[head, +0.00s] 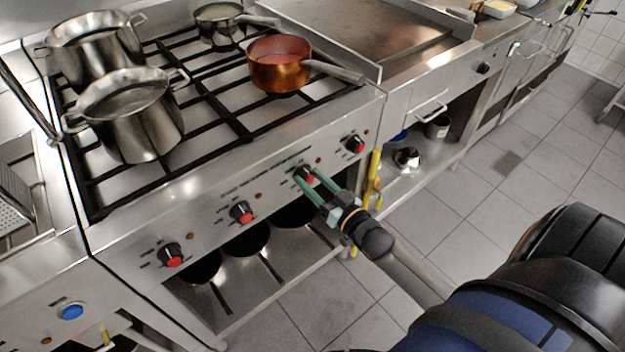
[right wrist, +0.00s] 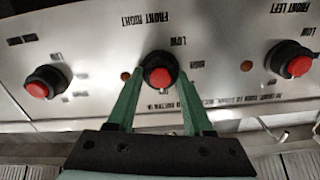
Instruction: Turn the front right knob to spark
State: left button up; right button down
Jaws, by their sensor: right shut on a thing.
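The front right knob (right wrist: 160,75) is black with a red cap. It sits on the steel stove front, with the words FRONT RIGHT upside down above it in the right wrist view. In the head view this knob (head: 304,176) is third from the left in the row. My right gripper (head: 307,174) has its green fingers on either side of the knob and is shut on it. In the right wrist view, the fingers of the gripper (right wrist: 160,80) reach up along both sides. I cannot tell which mark the knob points to. My left gripper is not in view.
Neighbouring knobs (head: 353,145) (head: 241,212) (head: 170,257) sit on the same panel. Steel pots (head: 135,120) and a copper pan (head: 277,70) stand on the burner grates above. A yellow pipe (head: 372,180) is right of the stove. The tiled floor (head: 440,215) is clear.

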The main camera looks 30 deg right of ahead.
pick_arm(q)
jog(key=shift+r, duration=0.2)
pick_arm(e)
jog(key=shift+n, duration=0.4)
jog(key=shift+p, duration=0.3)
jog(key=n, duration=0.2)
jog(key=shift+a+n+p, duration=0.1)
jog(key=shift+n+p, duration=0.2)
jog(key=shift+p, duration=0.05)
jog(key=shift+n, duration=1.1)
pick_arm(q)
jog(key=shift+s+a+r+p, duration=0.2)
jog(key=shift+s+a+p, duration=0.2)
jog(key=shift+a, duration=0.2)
pick_arm(e)
jog(key=shift+n, duration=1.1)
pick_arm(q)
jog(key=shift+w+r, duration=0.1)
pick_arm(e)
jog(key=shift+c, duration=1.5)
grip_release()
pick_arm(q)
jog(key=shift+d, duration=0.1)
